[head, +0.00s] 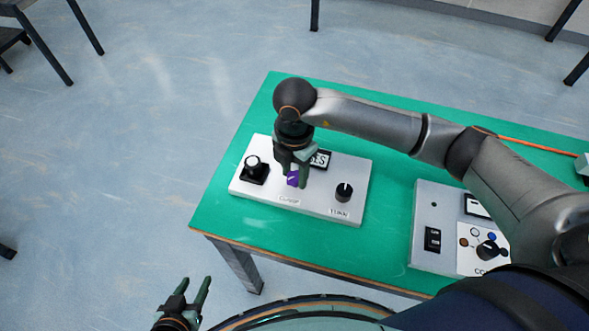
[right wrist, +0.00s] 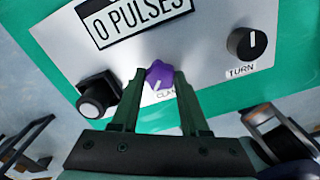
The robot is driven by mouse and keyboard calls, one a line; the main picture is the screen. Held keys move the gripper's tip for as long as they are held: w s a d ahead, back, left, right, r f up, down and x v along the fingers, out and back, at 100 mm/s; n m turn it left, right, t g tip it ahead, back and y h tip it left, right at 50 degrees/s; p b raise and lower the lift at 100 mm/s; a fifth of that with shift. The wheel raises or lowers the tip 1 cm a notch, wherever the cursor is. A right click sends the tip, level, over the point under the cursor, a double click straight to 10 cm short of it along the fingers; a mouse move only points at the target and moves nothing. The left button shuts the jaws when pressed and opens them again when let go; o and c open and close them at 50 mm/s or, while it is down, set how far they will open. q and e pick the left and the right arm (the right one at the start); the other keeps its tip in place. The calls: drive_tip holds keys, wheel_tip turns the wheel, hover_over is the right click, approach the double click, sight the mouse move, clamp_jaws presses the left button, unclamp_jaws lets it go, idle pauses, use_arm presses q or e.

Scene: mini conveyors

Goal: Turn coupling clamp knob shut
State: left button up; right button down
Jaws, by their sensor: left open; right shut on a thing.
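The purple clamp knob (right wrist: 159,76) sits on a light grey control panel (right wrist: 215,18), above a label that reads partly "CLA". It also shows in the head view (head: 292,179), mostly covered by my right gripper (head: 295,178). In the right wrist view my right gripper (right wrist: 156,85) points down at the panel with its two fingers on either side of the knob, shut on it. A white mark shows on the knob's lower side. My left gripper (head: 197,291) is open and empty, off the table's front left edge.
The panel also bears a black TURN knob (right wrist: 247,43), a black-based push button (right wrist: 98,94) and a "0 PULSES" display (right wrist: 128,17). A second control box (head: 424,256) stands to the right on the green table (head: 222,205). My right arm crosses above the table.

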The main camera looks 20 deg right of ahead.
sight(294, 177)
idle(0.4)
drive_tip(key=shift+c, duration=2)
unclamp_jaws()
wheel_tip(294, 177, up, 13)
drive_tip(key=shift+f, duration=0.2)
